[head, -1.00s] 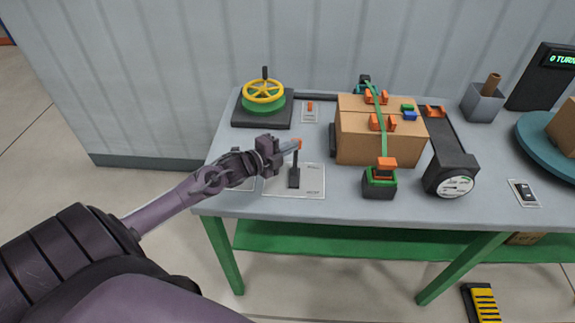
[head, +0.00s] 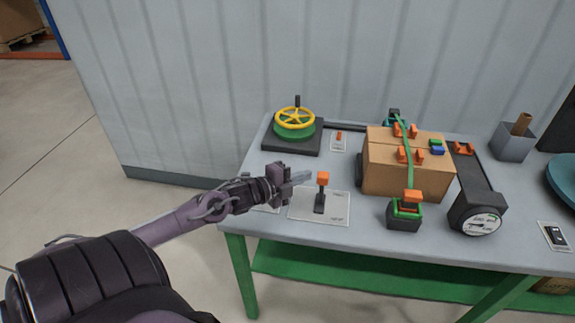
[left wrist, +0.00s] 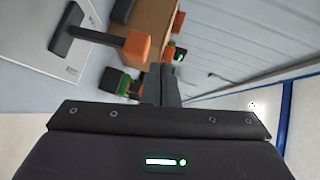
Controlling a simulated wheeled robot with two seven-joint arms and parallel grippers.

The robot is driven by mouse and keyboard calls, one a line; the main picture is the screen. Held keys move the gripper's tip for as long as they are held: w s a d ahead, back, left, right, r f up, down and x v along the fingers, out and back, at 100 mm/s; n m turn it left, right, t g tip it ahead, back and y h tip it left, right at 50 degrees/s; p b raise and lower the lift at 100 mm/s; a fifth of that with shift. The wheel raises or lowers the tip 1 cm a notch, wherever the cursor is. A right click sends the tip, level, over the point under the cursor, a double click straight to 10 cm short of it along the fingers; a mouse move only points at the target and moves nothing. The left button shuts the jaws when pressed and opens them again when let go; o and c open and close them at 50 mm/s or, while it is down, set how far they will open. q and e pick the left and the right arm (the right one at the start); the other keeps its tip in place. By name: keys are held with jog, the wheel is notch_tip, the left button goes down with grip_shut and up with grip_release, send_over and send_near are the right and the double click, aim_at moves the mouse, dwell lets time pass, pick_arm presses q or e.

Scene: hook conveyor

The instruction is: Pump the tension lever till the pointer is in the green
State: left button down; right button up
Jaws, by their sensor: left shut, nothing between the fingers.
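The lever (head: 320,199) stands on a white plate (head: 304,209) at the table's front left, a black stem with an orange knob (head: 322,178). It appears to lean toward me. My left gripper (head: 305,175) is shut and empty, its fingertips just left of the knob; I cannot tell whether they touch. In the left wrist view the knob (left wrist: 137,48) shows beside the shut fingers (left wrist: 161,85). A round white gauge (head: 481,224) sits at the front right of the table; its pointer and colours are too small to read. My right gripper is out of view.
A cardboard box (head: 385,178) under a green strap stands right of the lever. A green and black ratchet (head: 404,213) with an orange top is at its front. A yellow handwheel (head: 295,118) stands behind. The table front by the lever is clear.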

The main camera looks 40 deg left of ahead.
pick_arm(q)
jog(key=v, duration=0.2)
jog(key=r+v, duration=0.1)
jog(key=v, duration=0.2)
jog(key=shift+d, duration=0.1)
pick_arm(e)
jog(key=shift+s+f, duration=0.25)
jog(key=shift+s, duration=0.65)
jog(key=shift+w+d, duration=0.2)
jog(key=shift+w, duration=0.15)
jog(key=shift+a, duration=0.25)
